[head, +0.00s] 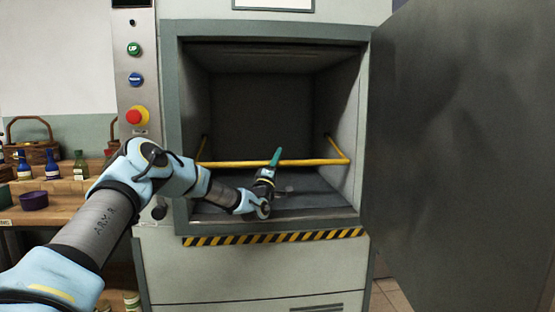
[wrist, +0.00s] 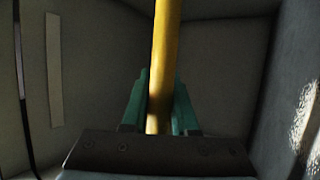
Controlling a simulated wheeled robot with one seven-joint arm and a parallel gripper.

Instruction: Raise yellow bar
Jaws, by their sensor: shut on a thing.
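The yellow bar (head: 235,163) runs across the front of an open machine chamber, with side arms reaching back along both walls. It looks level and sits in the lower half of the opening. My gripper (head: 276,160) is at the bar's middle, with one green fingertip showing above it. In the wrist view the yellow bar (wrist: 164,60) passes between the two green fingers of my gripper (wrist: 160,105), which are shut on it.
The chamber (head: 262,95) is otherwise empty above the bar. A large grey door (head: 460,130) stands open at the right. A panel with green, blue and red buttons (head: 137,116) is at the left. A wooden shelf (head: 60,206) with bottles and baskets stands further left.

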